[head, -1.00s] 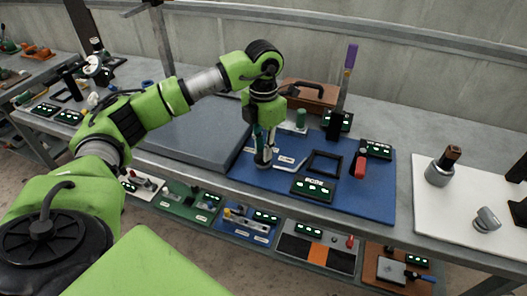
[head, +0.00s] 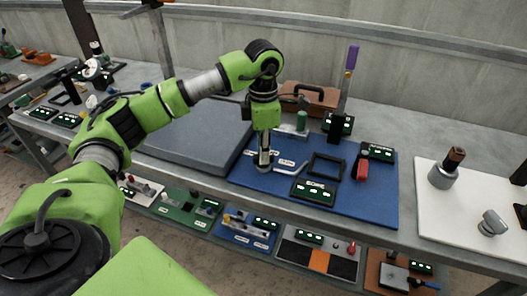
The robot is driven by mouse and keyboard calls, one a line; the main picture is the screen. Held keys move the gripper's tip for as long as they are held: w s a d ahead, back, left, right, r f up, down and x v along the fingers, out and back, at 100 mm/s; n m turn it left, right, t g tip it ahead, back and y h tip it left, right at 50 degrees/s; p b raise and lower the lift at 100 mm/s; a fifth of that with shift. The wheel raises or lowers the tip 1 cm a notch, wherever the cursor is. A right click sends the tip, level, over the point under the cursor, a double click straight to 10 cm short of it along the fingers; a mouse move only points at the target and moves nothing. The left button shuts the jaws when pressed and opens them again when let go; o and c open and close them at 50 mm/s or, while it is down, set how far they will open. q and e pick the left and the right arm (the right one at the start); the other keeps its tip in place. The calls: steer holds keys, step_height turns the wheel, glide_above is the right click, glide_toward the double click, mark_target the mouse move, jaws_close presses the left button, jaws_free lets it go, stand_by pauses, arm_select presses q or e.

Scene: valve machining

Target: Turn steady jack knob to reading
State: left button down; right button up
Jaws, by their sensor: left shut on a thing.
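My left gripper (head: 265,155) points straight down over the blue mat (head: 370,203). It is shut on the knob at the top of the small grey steady jack (head: 264,166), which stands upright near the mat's left side. The fingers hide most of the knob. A display (head: 314,191) with lit green characters sits on the mat, in front and to the right of the jack; its reading is too small to make out. My right gripper is not in view.
A black square frame (head: 326,167), a red-handled tool (head: 362,168) and another display (head: 378,152) are on the mat's right half. A large grey plate (head: 195,138) lies left of it. A purple-topped upright tool (head: 349,70) and a brown case (head: 310,98) stand behind.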

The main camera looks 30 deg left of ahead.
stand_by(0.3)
arm_select(q)
steer(key=c, duration=2)
jaws_free()
steer(key=shift+o, duration=0.2)
step_height(320, 180, up, 12)
